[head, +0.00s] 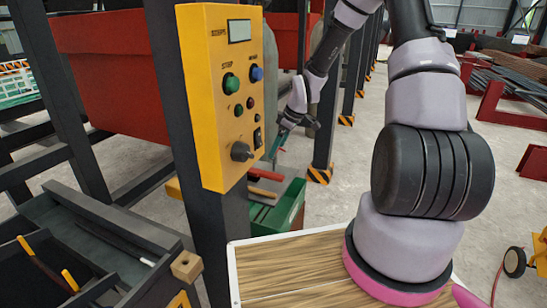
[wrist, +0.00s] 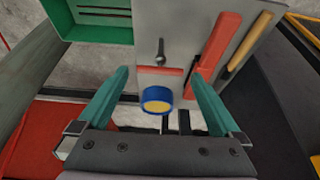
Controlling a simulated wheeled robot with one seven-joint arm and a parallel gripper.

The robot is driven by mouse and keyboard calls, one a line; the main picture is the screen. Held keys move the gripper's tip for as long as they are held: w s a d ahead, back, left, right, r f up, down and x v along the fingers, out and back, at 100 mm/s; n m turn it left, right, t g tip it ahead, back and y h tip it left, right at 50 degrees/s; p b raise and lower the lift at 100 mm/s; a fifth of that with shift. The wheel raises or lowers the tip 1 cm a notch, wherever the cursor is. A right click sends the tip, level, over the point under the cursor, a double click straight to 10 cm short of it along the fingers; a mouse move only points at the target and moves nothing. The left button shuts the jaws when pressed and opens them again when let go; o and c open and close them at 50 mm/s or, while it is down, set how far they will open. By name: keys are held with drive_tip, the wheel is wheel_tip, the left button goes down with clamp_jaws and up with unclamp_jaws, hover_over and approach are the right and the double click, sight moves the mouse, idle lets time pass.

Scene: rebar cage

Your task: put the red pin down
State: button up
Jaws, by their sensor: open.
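My gripper (wrist: 158,76) is open in the wrist view, its two teal fingers apart. A long red bar (wrist: 215,48), which looks like the red pin, lies on a grey surface beyond the right fingertip, outside the jaws. A shorter red piece (wrist: 147,72) shows between the fingertips, with a blue ring with a yellow face (wrist: 156,101) in front of it. I cannot tell whether the fingers touch either. In the head view my gripper (head: 277,146) is small beside the yellow control box, above a red bar (head: 266,174).
A green bin (wrist: 100,32) is at the upper left of the wrist view; a green crate (head: 284,212) stands below my gripper in the head view. The yellow control box (head: 212,95) on its dark post stands close by.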

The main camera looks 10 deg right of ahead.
drive_tip(key=s+d+r+m+t+h, duration=0.15)
drive_tip(key=s+r, duration=0.25)
drive_tip(key=r, duration=0.4)
drive_tip(key=s+d+r+m+h, duration=0.1)
drive_tip(key=s+d+r+m, duration=0.2)
drive_tip(key=r, duration=0.6)
drive_tip(key=s+r+m+h, duration=0.1)
drive_tip(key=s+r+m, duration=0.2)
drive_tip(key=s+r, duration=0.35)
drive_tip(key=s+r+m+t+y, duration=0.1)
drive_tip(key=s+r+m+t, duration=0.2)
drive_tip(key=s+r+m, duration=0.4)
drive_tip(key=s+r, duration=0.5)
drive_tip(key=s, duration=0.2)
drive_tip(key=shift+s+y, duration=0.35)
drive_tip(key=shift+s, duration=0.05)
drive_tip(key=shift+m, duration=0.25)
